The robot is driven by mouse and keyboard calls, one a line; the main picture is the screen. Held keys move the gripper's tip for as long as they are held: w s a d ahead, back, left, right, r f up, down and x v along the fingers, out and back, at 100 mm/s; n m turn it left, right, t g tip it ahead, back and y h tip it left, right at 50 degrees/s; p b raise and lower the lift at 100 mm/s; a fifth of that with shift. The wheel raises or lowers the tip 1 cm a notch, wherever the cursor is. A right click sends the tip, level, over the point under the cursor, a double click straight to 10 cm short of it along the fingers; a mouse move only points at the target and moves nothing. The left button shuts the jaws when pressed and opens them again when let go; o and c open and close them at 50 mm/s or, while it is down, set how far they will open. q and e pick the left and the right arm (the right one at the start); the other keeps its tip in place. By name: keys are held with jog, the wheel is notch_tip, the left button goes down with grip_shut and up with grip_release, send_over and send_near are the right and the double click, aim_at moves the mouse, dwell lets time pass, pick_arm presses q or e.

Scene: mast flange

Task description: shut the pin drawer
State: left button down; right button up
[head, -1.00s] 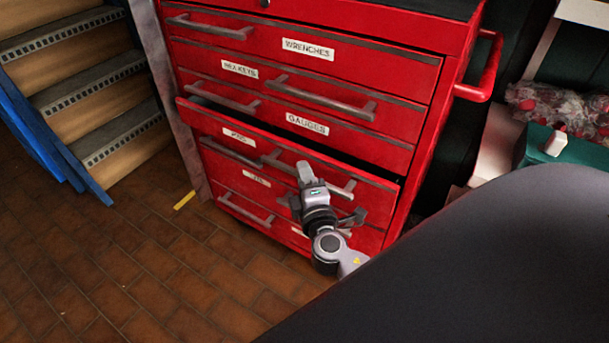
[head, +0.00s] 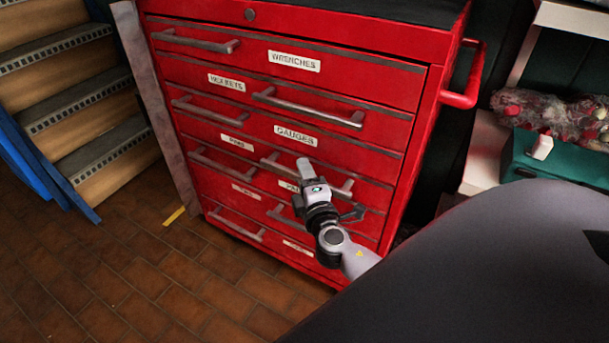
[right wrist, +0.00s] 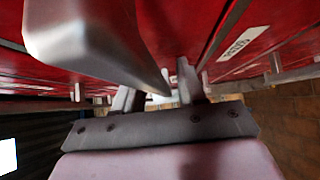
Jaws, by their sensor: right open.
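The pin drawer (head: 257,153), red with a white PINS label (head: 237,142) near its left end, is in the cabinet's lower half in the head view. Its front looks flush with the drawers around it, with no gap showing above it. Its grey bar handle (head: 340,191) is partly hidden behind my right gripper. My right gripper (head: 305,168) is open at the front of this drawer by the handle; whether it touches is unclear. The right wrist view shows its fingers (right wrist: 158,97) close to red drawer fronts and grey handles. My left gripper is out of view.
The red cabinet (head: 425,130) has several other drawers, all looking closed, with bar handles sticking out. A red side handle (head: 462,98) juts out at right. Wooden steps (head: 75,120) stand at left. A green box (head: 560,165) is at right. The tiled floor (head: 150,275) in front is clear.

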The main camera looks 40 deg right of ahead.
jog(key=v, duration=0.7)
dwell(0.5)
